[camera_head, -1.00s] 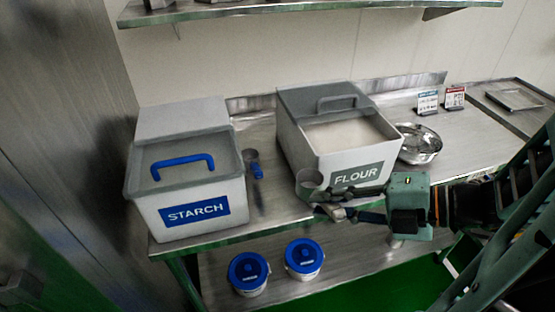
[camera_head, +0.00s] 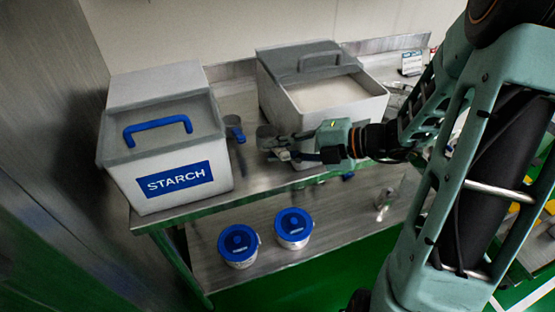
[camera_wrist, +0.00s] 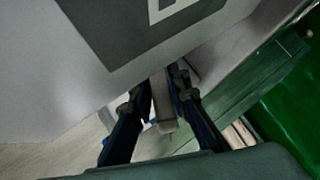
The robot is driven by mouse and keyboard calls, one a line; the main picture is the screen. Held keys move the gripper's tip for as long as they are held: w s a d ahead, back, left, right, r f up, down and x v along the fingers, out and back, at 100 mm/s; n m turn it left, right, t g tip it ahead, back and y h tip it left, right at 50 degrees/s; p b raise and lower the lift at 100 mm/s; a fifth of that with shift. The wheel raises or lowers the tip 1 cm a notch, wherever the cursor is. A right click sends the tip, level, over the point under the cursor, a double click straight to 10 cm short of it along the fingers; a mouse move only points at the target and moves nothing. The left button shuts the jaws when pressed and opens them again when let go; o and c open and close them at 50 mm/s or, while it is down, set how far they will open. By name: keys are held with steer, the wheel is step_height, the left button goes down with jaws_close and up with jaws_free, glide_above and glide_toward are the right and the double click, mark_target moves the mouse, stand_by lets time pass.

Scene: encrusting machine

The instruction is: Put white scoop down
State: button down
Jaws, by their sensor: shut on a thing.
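The white scoop (camera_head: 266,132), greyish in this light, is at the fingertips of my gripper (camera_head: 284,147), with its cup to the left of them. My gripper is shut on its handle, in front of the flour bin and near the table's front edge. In the wrist view, the pale handle (camera_wrist: 162,103) lies between the two dark fingers of my gripper (camera_wrist: 162,100). The scoop's cup is not clear there. I cannot tell whether the scoop touches the table (camera_head: 255,180).
The starch bin (camera_head: 205,150) stands left, with a blue-handled scoop (camera_head: 236,131) beside it. The flour bin (camera_head: 369,105) is behind my gripper. Two blue-lidded tubs (camera_head: 239,243) (camera_head: 294,225) stand on the lower shelf.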

steer(key=shift+f+b, duration=0.3)
steer(key=shift+f, duration=1.25)
steer(key=c, duration=1.8)
jaws_free()
steer(key=shift+f, duration=0.15)
steer(key=shift+c, duration=0.2)
steer(key=p+v, duration=0.2)
steer(key=v, duration=1)
